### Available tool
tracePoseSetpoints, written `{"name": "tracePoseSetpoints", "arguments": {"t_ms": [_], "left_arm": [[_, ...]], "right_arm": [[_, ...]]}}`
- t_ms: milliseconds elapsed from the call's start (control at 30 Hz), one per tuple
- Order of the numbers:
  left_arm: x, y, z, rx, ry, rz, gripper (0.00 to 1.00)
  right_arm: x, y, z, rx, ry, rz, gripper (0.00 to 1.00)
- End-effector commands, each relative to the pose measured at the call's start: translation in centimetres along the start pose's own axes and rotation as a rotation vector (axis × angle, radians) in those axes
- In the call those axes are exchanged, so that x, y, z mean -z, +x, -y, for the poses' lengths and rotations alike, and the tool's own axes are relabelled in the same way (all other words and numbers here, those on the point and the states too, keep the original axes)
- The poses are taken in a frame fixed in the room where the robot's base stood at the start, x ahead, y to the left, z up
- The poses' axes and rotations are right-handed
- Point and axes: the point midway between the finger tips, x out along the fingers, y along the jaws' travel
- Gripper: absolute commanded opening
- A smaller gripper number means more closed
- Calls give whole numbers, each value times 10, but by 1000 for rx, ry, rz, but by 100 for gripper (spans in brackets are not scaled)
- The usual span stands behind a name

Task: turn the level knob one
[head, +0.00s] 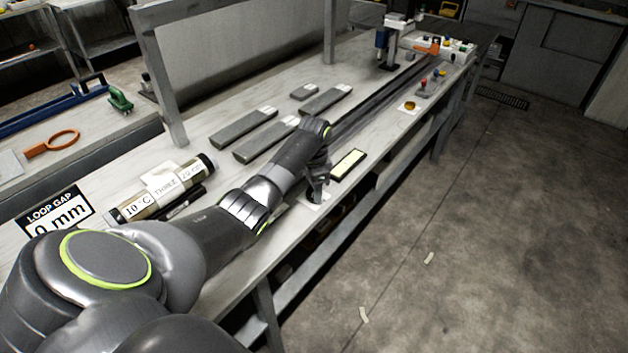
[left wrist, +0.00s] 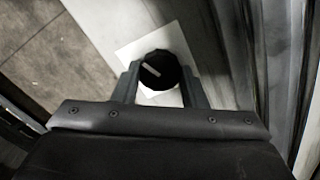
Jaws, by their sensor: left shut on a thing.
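The level knob (left wrist: 160,71) is a round black knob with a pale pointer line, on a white square plate (left wrist: 133,50) on the bench top. The knob is mostly hidden there by the gripper. My right gripper is not in view.
A black-framed pale panel (head: 348,164) lies just right of the gripper. Several grey core pieces (head: 265,138) lie behind my arm.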

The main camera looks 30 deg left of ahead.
Motion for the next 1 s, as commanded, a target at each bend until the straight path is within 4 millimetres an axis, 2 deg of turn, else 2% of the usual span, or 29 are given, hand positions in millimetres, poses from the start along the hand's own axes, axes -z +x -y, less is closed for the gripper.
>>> {"name": "tracePoseSetpoints", "arguments": {"t_ms": [100, 433, 467, 600, 867, 1000], "left_arm": [[0, -2, 0, 1, 46, -1, 16], [1, -1, 1, 3, 58, -2, 16], [1, -1, 1, 3, 58, -2, 40], [1, -1, 1, 2, 57, -2, 58], [0, 0, 0, 1, 57, -1, 60], [0, -7, 1, 3, 57, -2, 60]], "right_arm": [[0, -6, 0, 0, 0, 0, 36], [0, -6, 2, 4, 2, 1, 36], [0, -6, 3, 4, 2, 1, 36], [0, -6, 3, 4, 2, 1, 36], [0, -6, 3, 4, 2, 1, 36], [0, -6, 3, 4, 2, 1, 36]]}}
